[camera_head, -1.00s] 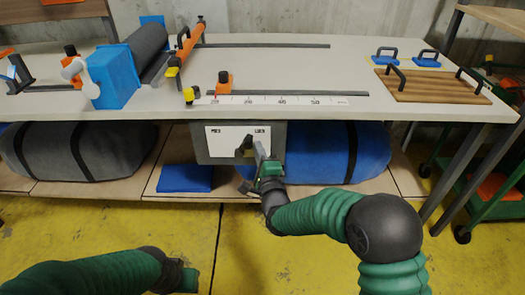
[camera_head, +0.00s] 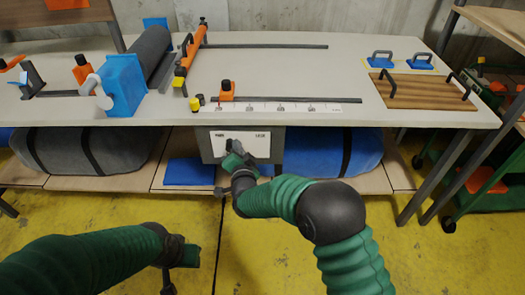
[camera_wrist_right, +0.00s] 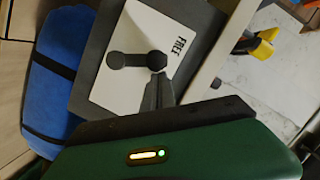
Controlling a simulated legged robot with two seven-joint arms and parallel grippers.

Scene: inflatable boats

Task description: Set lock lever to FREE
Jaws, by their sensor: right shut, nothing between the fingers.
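A grey box (camera_head: 274,150) with a white plate (camera_head: 256,147) hangs under the table's front edge. In the right wrist view the plate (camera_wrist_right: 130,30) carries the word FREE, and the dark lock lever (camera_wrist_right: 130,60) lies across it. The lever's rounded end nearer my fingers is close beside FREE. My right gripper (camera_head: 232,150) is in front of the plate's left half; in the wrist view its shut fingers (camera_wrist_right: 157,85) are close to that lever end, and I cannot tell if they touch. My left gripper (camera_head: 180,275) is low at the front, its jaws unclear.
The table (camera_head: 300,75) above holds a blue block (camera_head: 124,85), a grey roll, an orange bar and a wooden board (camera_head: 420,91). A blue roll (camera_head: 340,155) lies on the shelf right of the box, a grey roll (camera_head: 85,160) to the left. The yellow floor in front is clear.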

